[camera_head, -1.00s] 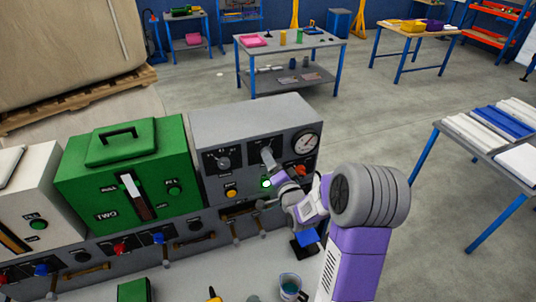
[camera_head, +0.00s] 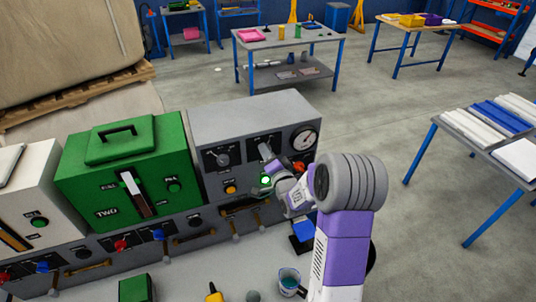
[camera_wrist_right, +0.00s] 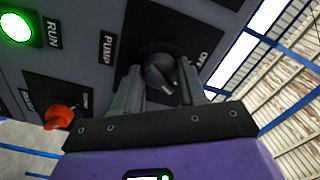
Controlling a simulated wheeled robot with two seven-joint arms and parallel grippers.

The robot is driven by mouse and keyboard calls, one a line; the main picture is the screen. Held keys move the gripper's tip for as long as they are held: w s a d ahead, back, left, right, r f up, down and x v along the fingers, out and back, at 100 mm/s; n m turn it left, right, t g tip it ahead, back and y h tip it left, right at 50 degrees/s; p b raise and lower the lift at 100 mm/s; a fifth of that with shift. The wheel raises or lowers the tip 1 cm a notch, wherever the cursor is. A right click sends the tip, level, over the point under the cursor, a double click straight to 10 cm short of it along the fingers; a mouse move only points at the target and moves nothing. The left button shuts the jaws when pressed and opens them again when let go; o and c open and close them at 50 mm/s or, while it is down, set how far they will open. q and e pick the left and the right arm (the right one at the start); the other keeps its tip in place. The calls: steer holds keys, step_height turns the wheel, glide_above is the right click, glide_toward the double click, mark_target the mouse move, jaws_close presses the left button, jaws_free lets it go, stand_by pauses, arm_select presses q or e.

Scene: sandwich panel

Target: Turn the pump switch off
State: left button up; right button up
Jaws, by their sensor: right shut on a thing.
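The pump switch (camera_wrist_right: 160,72) is a dark round knob on a black plate with "PUMP" and "OFF" lettering, on the grey control panel (camera_head: 235,125). In the wrist view my right gripper (camera_wrist_right: 165,88) has its two grey fingers on either side of the knob, shut on it. A pale mark shows on the knob's lower edge; I cannot tell for sure which setting it points to. In the head view my right gripper (camera_head: 268,153) reaches the panel from the right and mostly hides the switch. My left gripper is not in view.
A lit green RUN button (camera_wrist_right: 15,27) and an orange-red knob (camera_wrist_right: 60,116) are close to the gripper. A similar dial (camera_head: 222,159) is at the left, a round gauge (camera_head: 305,139) at the right. A green machine (camera_head: 130,170) stands beside the panel.

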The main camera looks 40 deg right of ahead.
steer(key=shift+n+b, duration=5.9)
steer(key=shift+b, duration=1.4)
steer(key=o, duration=1.1)
steer(key=shift+c, duration=0.2)
steer(key=v, duration=0.7)
steer(key=shift+s+b, duration=0.3)
steer(key=shift+b, duration=0.15)
